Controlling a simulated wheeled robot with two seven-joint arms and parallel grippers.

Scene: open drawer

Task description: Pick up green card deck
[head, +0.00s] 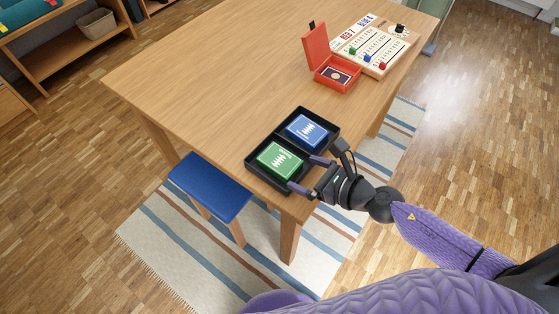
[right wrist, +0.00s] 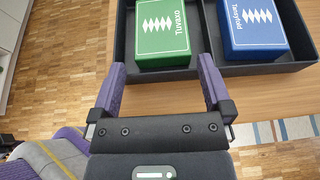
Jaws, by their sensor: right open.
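The green card deck (head: 280,160) lies in the left compartment of a black two-part tray (head: 251,163) at the table's near edge. It also shows in the right wrist view (right wrist: 162,30), just ahead of the fingers. A blue card deck (head: 307,130) lies in the other compartment, and it shows at the upper right of the right wrist view (right wrist: 254,27). My right gripper (head: 308,174) is open and empty at the tray's near side. Its fingers (right wrist: 162,78) point at the green deck, one toward each side of it. My left gripper is not in view.
The wooden table (head: 200,80) is clear to the left of the tray. A red open box (head: 337,75) and a scoreboard (head: 370,45) stand toward the far right. A blue stool (head: 210,187) stands beside the table.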

